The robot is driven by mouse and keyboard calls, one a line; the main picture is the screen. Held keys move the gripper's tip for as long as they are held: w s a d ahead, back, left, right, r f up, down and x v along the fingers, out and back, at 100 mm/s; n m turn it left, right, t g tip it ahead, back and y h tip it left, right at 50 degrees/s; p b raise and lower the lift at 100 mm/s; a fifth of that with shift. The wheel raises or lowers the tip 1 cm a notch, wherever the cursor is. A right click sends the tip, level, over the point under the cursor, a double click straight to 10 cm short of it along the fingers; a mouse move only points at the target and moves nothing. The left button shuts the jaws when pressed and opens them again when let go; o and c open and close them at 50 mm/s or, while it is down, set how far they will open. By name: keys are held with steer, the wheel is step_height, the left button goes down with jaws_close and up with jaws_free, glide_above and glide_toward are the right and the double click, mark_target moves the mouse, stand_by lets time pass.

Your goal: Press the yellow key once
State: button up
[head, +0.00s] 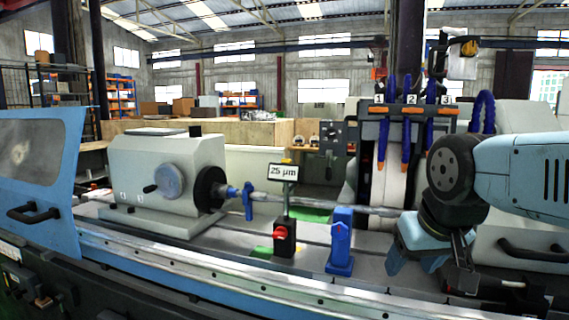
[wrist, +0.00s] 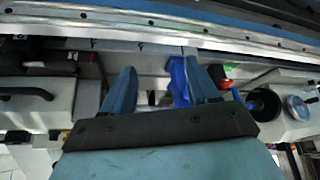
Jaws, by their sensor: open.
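A small yellow piece (head: 286,161) shows on top of the display reading "25 µm" (head: 283,172) in the head view; I cannot tell for sure that it is the key. The display stands on a thin post above a black box with a red knob (head: 284,238). My gripper (head: 418,266) is at the right, pointing down, to the right of the blue steady post (head: 341,240) and well apart from the display. In the wrist view my gripper (wrist: 160,85) is open, with nothing between its fingers. The blue post (wrist: 178,78) shows behind the right finger. No yellow key is clear there.
The grey workhead (head: 165,175) stands left, and a long shaft (head: 320,205) runs from it toward the grinding wheel (head: 388,190). Hoses numbered 1 to 3 hang before the wheel. A blue door (head: 45,170) stands at the far left. The bed is open between workhead and black box.

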jaws_close()
stand_by(0.3)
stand_by(1.0)
